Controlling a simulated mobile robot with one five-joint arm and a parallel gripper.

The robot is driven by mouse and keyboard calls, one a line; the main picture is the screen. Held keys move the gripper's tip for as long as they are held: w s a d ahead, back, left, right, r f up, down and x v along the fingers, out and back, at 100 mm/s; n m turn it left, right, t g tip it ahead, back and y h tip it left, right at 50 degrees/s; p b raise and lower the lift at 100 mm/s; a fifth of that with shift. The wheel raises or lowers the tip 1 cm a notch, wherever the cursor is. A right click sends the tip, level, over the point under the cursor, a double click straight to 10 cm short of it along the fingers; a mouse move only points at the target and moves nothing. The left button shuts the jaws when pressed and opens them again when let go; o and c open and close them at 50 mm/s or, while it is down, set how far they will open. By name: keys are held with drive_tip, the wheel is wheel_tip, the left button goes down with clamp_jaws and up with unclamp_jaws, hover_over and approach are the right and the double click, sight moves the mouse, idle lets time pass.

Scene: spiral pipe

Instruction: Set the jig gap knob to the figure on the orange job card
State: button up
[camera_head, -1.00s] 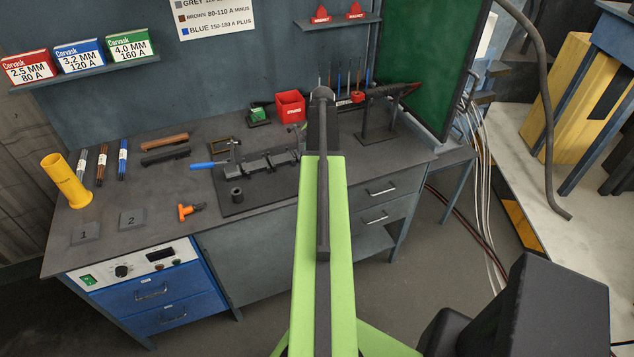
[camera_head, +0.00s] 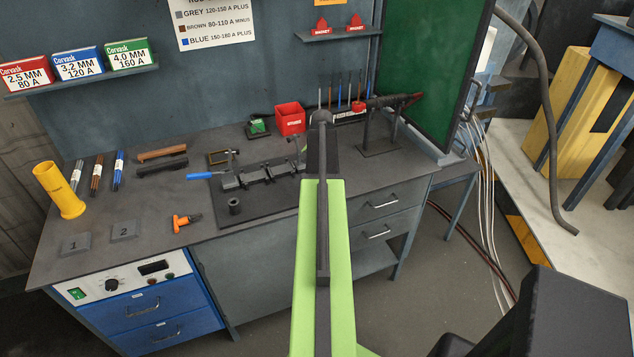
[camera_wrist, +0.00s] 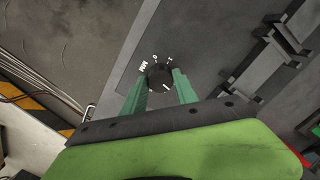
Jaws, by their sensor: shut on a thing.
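In the wrist view the black jig gap knob (camera_wrist: 159,76) sits on a dark plate with small white markings around it; I can make out what looks like MM, 0 and 1. A light pointer mark shows on the knob's lower right. My gripper (camera_wrist: 160,86) has its two green fingers on either side of the knob, shut on it. In the head view my arm hides the gripper and knob. An orange card (camera_head: 325,2) shows only its bottom edge at the top of the head view; no figure is readable.
The bench (camera_head: 150,225) holds a jig (camera_head: 262,172), a red bin (camera_head: 290,118), a yellow tube (camera_head: 60,190) and an orange-handled tool (camera_head: 186,221). A green screen (camera_head: 430,60) stands at the right. Rod boxes (camera_head: 78,64) sit on a wall shelf.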

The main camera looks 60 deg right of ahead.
drive_tip(key=shift+w+n, duration=0.1)
drive_tip(key=shift+n, duration=1.1)
clamp_jaws()
drive_tip(key=o, duration=1.2)
unclamp_jaws()
drive_tip(key=r+p, duration=1.1)
drive_tip(key=s+r+p, duration=0.1)
drive_tip(key=r+p, duration=0.5)
drive_tip(key=shift+d+r, duration=0.15)
drive_tip(key=shift+r, duration=0.05)
